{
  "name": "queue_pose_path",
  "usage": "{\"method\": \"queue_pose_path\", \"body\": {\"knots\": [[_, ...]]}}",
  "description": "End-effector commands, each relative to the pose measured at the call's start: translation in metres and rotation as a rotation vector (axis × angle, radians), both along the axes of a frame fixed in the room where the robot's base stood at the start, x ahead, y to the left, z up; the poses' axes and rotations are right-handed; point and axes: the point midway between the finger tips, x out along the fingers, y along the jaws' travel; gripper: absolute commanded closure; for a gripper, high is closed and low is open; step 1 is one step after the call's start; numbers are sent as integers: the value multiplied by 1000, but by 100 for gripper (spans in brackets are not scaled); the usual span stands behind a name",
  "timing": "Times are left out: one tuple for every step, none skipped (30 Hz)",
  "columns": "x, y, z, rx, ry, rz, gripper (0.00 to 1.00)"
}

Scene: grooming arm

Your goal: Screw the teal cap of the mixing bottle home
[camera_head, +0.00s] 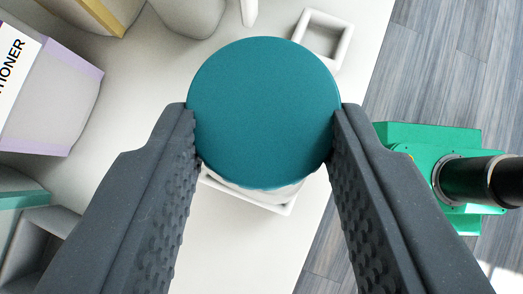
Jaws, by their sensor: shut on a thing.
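The round teal cap (262,112) fills the centre of the view, seen from above. My gripper (264,120) is shut on the cap, with one dark textured finger against its left side and the other against its right. Below the cap, a sliver of the pale mixing bottle (262,193) shows. The rest of the bottle is hidden under the cap. The bottle appears to stand in a white square holder (272,207), of which only the near edge shows. How far the cap sits on the thread cannot be seen.
An empty white square holder (323,36) lies beyond the cap on the white table (128,98). A grey and lilac container labelled "TIONER" (52,100) stands at left. A green machine (407,135) is at right, over the wood floor (433,62).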

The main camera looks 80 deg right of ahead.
Motion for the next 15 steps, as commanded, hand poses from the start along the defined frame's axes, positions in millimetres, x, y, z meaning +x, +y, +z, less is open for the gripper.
{"method": "queue_pose_path", "body": {"knots": [[0,0,0,0,1,-2,96],[0,0,0,-1,1,-4,96],[0,0,0,-1,1,-4,96],[0,0,0,-1,1,-4,96],[0,0,0,-1,1,-4,96],[0,0,0,-1,1,-4,96],[0,0,0,-1,1,-4,96],[0,0,0,-1,1,-4,60],[0,0,0,-1,1,-4,49],[0,0,0,-1,1,-4,41],[0,0,0,-1,1,-4,38],[0,0,0,-1,1,-4,38],[0,0,0,-1,1,-4,38],[0,0,0,-1,1,-4,38],[0,0,0,-1,1,-4,38]]}}
